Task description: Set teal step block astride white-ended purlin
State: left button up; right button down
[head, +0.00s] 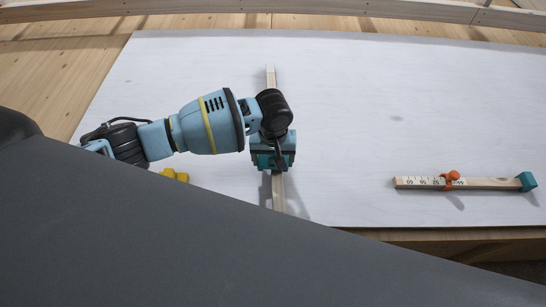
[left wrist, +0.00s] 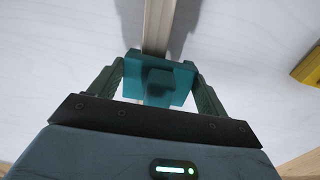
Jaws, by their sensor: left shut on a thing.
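The pale wooden purlin (head: 278,192) lies lengthwise on the white board, with a whitish far end (head: 270,72). It also shows in the left wrist view (left wrist: 158,25), running under the block. My left gripper (head: 273,158) is shut on the teal step block (left wrist: 150,88), one finger on each side of it. The block is over the purlin, roughly centred across it, and hides that stretch. In the head view the gripper largely covers the block. I cannot tell whether the block touches the purlin or is slightly above it. My right gripper is not in view.
A yellow object (head: 174,175) is left of the purlin. The white board (head: 390,90) is otherwise largely clear.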

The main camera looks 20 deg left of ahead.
pick_arm(q)
jog(key=shift+f, duration=0.15)
jog(key=o, duration=1)
notch_tip(320, 180, up, 11)
jog(key=shift+f+p, duration=0.1)
jog(key=shift+p, duration=0.7)
jog(key=shift+r, duration=0.75)
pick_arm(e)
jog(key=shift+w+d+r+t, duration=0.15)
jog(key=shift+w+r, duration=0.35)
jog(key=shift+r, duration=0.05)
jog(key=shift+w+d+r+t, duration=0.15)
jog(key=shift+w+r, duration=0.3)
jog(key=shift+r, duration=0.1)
